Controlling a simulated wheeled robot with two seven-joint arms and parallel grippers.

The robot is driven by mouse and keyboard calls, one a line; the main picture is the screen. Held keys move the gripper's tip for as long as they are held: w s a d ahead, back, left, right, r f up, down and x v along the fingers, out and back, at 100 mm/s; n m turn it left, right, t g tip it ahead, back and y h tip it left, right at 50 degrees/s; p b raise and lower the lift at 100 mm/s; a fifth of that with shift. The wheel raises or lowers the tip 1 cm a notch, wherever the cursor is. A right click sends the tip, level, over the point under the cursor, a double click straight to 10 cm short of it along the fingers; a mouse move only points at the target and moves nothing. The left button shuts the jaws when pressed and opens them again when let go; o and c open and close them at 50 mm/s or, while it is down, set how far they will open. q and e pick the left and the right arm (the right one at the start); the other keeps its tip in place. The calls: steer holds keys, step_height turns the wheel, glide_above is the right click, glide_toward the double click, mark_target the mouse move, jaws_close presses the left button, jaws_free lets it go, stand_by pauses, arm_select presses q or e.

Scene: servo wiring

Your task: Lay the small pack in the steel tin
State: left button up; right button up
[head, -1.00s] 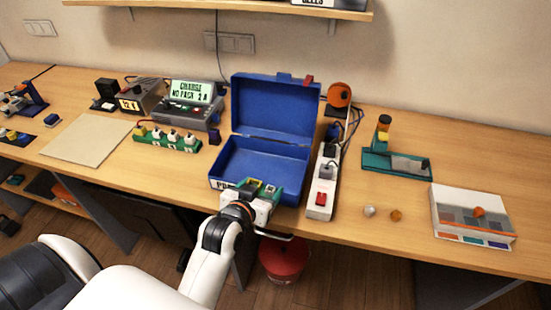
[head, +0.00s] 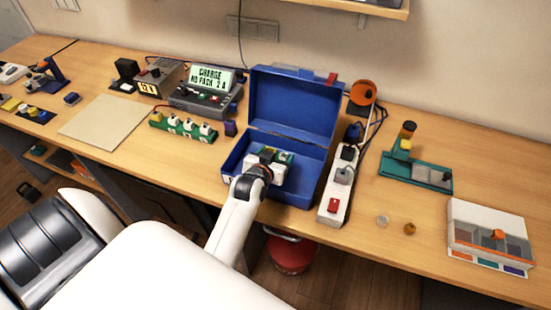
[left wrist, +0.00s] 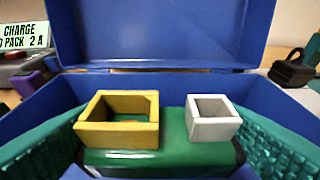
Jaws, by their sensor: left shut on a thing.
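The steel tin (head: 299,188) is a blue box with its lid (head: 295,105) raised, at the front middle of the bench in the head view. Its blue walls and lid (left wrist: 160,35) fill the back of the left wrist view. My left gripper (head: 268,156) is over the tin's opening, shut on the small pack (left wrist: 170,157). The pack has a green top, a dark body, and a yellow and a white socket facing up. It sits level between the green finger pads. The gripper hides much of the pack in the head view, and its underside is hidden. My right gripper is out of view.
A white power strip (head: 335,200) with cables stands close at the tin's right. A green charging strip (head: 183,127) and charger (head: 203,95) are at the left. A tan mat (head: 105,122) lies farther left. A teal stand (head: 415,172) and white box (head: 488,235) are right.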

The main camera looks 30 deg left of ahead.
arm_select(q)
steer(key=shift+f, duration=1.45)
steer(key=o, duration=0.9)
steer(key=shift+o, duration=0.7)
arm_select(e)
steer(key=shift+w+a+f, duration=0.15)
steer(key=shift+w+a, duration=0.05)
